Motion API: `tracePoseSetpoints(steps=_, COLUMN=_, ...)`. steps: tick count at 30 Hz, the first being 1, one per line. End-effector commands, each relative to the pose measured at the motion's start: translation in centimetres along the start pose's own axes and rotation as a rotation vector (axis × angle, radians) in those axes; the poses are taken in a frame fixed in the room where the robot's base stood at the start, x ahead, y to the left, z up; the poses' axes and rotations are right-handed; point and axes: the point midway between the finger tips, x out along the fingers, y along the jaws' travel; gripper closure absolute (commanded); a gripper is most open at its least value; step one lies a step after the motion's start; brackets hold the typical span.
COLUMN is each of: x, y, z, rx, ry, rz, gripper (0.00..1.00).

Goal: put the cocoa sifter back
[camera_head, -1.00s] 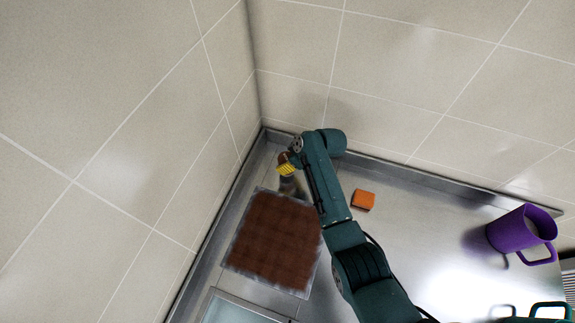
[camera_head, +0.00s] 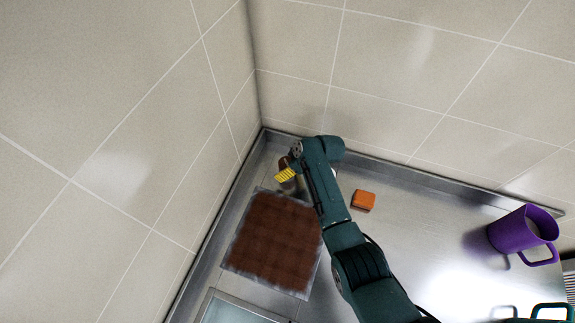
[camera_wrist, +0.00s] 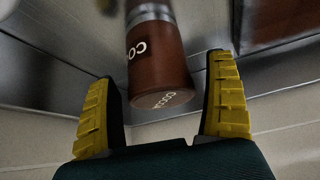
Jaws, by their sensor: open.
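The cocoa sifter (camera_wrist: 158,60) is a brown cylinder with a grey metal band and white lettering in the wrist view. It lies across the space between my gripper's two yellow-padded fingers, with visible gaps on both sides. My gripper (camera_wrist: 162,82) is open and not closed on it. In the head view the sifter (camera_head: 284,162) is small and partly hidden by my gripper (camera_head: 287,176), at the far left corner of the steel counter. It stands just behind a brown square slab (camera_head: 272,240) with pale edges.
An orange block (camera_head: 363,200) lies right of my arm. A pale glass-like tray (camera_head: 235,310) is at the front left. Tiled walls close off the left and back. The counter between block and mug is clear.

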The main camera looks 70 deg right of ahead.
Motion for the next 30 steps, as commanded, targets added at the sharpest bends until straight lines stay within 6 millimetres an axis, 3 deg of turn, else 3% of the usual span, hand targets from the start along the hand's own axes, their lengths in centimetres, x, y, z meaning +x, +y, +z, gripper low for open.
tracePoseSetpoints(steps=12, x=-9.5, y=0.1, z=-0.1, rx=0.000, ry=0.003, rz=0.003, gripper=0.14)
tracePoseSetpoints(steps=15, x=-11.0, y=0.0, z=-0.1, rx=0.001, ry=0.002, rz=0.001, gripper=0.14)
tracePoseSetpoints(steps=19, x=-12.0, y=0.0, z=-0.1, rx=0.001, ry=0.001, rz=0.000, gripper=0.14)
tracePoseSetpoints(steps=30, x=-12.1, y=0.0, z=-0.1, rx=0.000, ry=0.001, rz=0.000, gripper=0.14)
